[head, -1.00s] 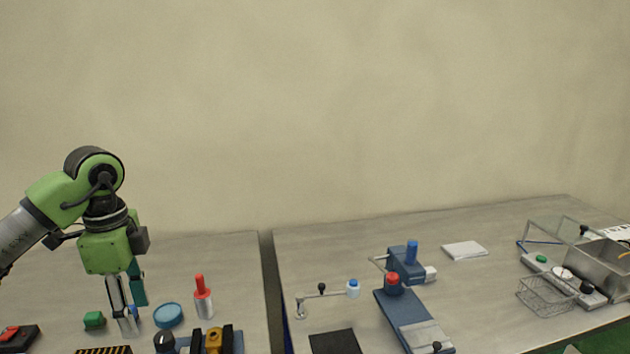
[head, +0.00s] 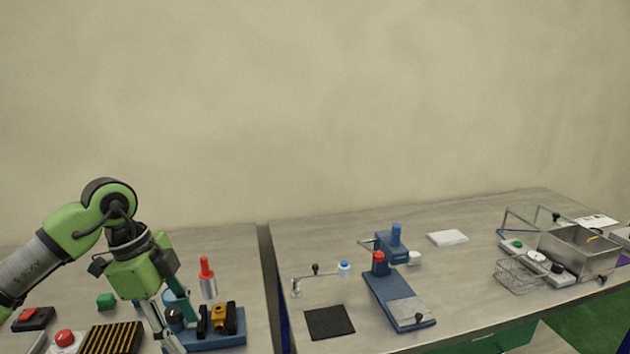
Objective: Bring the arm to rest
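My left gripper (head: 171,340) hangs from the green and black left arm at the lower left of the head view. Its fingers point down over the near part of the left table (head: 235,265), just left of a blue fixture (head: 218,342) with black and yellow parts. The fingertips are close to the bottom edge of the picture and overlap each other, so I cannot tell the gap or whether they hold anything. The gripper partly hides a blue round lid (head: 169,297) and a black knob (head: 174,318). My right gripper is not in view.
A red-topped cylinder (head: 208,285) stands right of the gripper. The right table (head: 360,225) holds a blue press (head: 393,295), a black mat (head: 329,322) and a metal bin (head: 578,255).

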